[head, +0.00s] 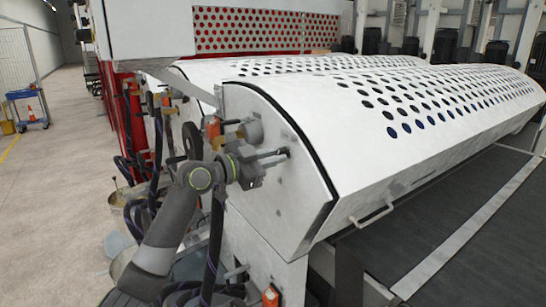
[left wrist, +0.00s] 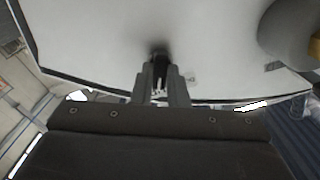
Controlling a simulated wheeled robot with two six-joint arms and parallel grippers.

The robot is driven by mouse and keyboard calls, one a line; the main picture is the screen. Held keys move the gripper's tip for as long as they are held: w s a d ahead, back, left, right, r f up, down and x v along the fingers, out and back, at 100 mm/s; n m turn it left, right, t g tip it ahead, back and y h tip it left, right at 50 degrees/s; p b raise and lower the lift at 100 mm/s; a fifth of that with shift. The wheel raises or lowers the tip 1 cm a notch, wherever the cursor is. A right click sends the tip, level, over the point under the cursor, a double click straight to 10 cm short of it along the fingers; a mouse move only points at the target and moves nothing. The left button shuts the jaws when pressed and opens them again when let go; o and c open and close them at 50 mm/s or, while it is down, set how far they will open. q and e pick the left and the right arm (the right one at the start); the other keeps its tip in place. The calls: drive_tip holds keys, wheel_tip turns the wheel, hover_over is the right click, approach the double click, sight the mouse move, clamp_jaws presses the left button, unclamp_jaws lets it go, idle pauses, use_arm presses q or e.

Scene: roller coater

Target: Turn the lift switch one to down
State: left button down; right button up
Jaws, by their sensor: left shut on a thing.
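The white end panel (head: 270,195) of the roller coater's cover faces my left arm. My left gripper (head: 284,155) reaches in from the left, with its fingertips at this panel. In the left wrist view, the gripper (left wrist: 160,80) is shut on a small dark piece (left wrist: 160,62) that sits against the pale panel. This piece seems to be the lift switch, but the fingers hide most of it. I cannot read its setting or any label. My right gripper is not in view.
The perforated white cover (head: 410,105) extends to the right, with a handle (head: 372,214) on its lower edge. A dark conveyor bed (head: 485,235) lies below it. Hoses and valves crowd the machine's left side. Open floor (head: 50,190) lies at far left, with a blue cart (head: 27,108).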

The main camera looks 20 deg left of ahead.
use_arm(q)
drive_tip(key=n+p, duration=0.1)
drive_tip(key=n, duration=0.4)
drive_tip(key=shift+r+n, duration=0.1)
drive_tip(key=shift+n, duration=0.3)
drive_tip(key=n+p, duration=0.2)
drive_tip(key=n, duration=0.3)
drive_tip(key=shift+a+p, duration=0.1)
drive_tip(key=shift+p, duration=0.25)
drive_tip(key=shift+n, duration=0.4)
drive_tip(key=c, duration=1.4)
unclamp_jaws()
drive_tip(key=shift+c, duration=0.2)
